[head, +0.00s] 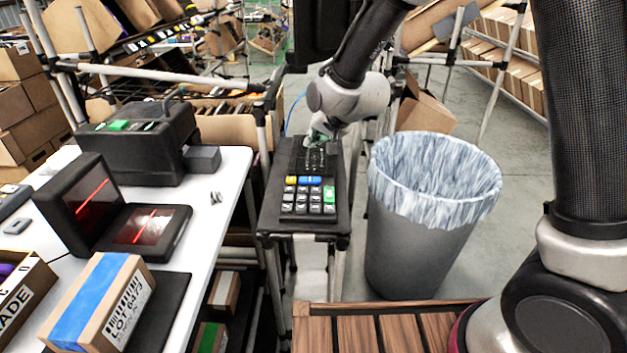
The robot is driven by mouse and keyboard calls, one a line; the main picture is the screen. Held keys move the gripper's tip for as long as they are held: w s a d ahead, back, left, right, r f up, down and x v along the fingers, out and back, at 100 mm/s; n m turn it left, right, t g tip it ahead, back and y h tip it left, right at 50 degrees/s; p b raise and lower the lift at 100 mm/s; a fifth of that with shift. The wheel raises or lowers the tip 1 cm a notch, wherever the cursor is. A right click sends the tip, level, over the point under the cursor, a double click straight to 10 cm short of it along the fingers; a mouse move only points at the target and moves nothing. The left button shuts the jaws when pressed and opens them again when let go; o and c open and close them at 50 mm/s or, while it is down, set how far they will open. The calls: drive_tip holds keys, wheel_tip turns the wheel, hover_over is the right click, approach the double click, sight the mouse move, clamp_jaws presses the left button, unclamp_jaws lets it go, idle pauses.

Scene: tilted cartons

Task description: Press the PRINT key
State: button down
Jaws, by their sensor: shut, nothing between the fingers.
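A black keypad (301,215) lies on a narrow dark stand in the middle of the head view. It has rows of dark keys, a yellow key (291,180), a wide blue key (309,180) and a tall green key (329,194). The key labels are too small to read, so I cannot tell which one says PRINT. My gripper (316,158) is shut and empty, pointing down over the far part of the stand, behind the coloured keys. I cannot tell whether its tips touch anything. It hides part of the keypad's far end.
A white table (222,205) at left holds a black printer-like machine (140,150), a scanner with red lines (128,225) and a labelled carton (100,305). A lined grey bin (415,250) stands right of the stand. Shelves with tilted cartons are behind.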

sight(313, 177)
drive_tip(key=shift+f, duration=4.45)
drive_tip(key=shift+f, duration=0.15)
drive_tip(key=shift+f, duration=0.25)
drive_tip(key=shift+f, duration=0.4)
drive_tip(key=shift+r, duration=3.35)
